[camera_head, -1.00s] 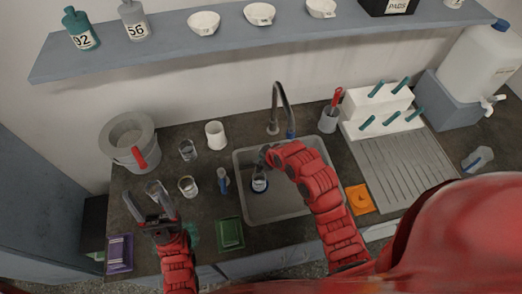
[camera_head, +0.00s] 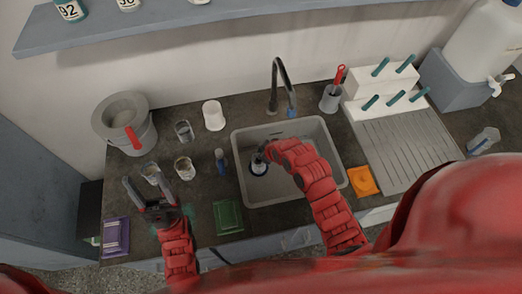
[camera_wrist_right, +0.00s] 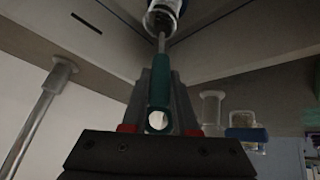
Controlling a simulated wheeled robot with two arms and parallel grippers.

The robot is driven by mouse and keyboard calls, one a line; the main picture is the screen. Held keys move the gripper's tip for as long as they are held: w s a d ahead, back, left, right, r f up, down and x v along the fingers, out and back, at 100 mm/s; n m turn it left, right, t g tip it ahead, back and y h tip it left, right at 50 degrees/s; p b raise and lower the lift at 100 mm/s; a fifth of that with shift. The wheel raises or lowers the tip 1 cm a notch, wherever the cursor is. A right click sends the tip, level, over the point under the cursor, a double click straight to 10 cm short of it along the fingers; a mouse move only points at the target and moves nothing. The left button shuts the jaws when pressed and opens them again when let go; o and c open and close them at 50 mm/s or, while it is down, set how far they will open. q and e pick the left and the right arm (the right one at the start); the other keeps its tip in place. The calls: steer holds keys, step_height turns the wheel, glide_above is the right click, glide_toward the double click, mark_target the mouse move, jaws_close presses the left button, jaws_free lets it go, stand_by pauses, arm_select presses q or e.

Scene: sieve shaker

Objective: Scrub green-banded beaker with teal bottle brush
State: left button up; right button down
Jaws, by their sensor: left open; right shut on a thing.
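My right gripper (camera_head: 262,153) is over the sink, shut on the teal brush; the teal handle (camera_wrist_right: 160,88) stands between its fingers in the right wrist view. The brush shaft (camera_wrist_right: 162,43) runs to a clear beaker (camera_wrist_right: 164,12) with a dark blue band, also seen in the sink (camera_head: 258,169). Whether the bristles are inside it is unclear. My left gripper (camera_head: 145,186) is open over the counter, its fingers close to a clear beaker (camera_head: 150,171). Another beaker (camera_head: 185,168) with a murky film stands to its right, and one (camera_head: 184,131) behind. I cannot make out a green band.
The grey sink (camera_head: 324,180) has a tall faucet (camera_head: 279,80) behind it. A blue-handled item (camera_head: 220,160), white cup (camera_head: 213,115) and grey bucket (camera_head: 145,134) stand left. A drying rack (camera_head: 380,95) and orange pad (camera_head: 362,181) are right.

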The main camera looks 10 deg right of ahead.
steer(key=shift+w+f+b, duration=0.25)
steer(key=shift+f+b, duration=0.65)
steer(key=shift+f, duration=0.1)
steer(key=shift+w+f+b, duration=0.25)
steer(key=shift+f+b, duration=0.65)
steer(key=shift+f, duration=0.1)
